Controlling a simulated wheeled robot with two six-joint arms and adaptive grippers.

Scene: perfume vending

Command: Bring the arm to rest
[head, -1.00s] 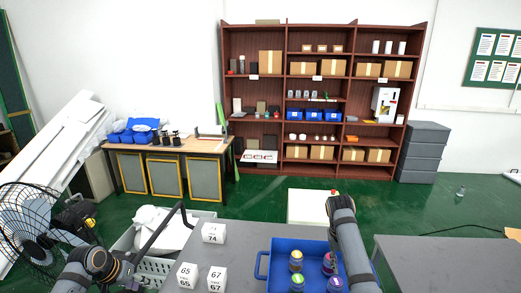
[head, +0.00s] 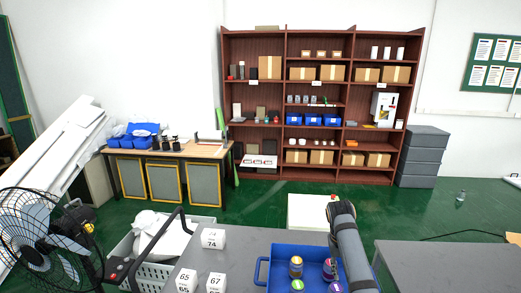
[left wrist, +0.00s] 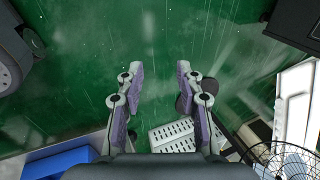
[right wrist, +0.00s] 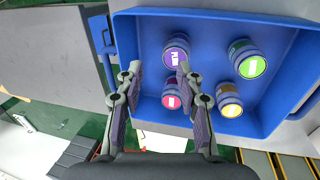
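My left gripper (left wrist: 160,68) is open and empty in the left wrist view, over green floor. In the head view, the left arm no longer shows clearly. My right gripper (right wrist: 160,72) is open in the right wrist view, with nothing between its fingers, above a blue tray (right wrist: 290,82). The tray holds jars with purple (right wrist: 174,57), green (right wrist: 252,66), red (right wrist: 172,101) and yellow (right wrist: 232,109) lids. In the head view the tray (head: 262,268) lies on the grey table, and my right arm covers part of it.
White number blocks, among them 74 (head: 213,239) and 67 (head: 216,280), stand on the grey table (head: 250,238). A grey crate (head: 125,245) with white bags and a black fan (head: 40,240) are at left. Shelves (head: 288,100) stand at the back.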

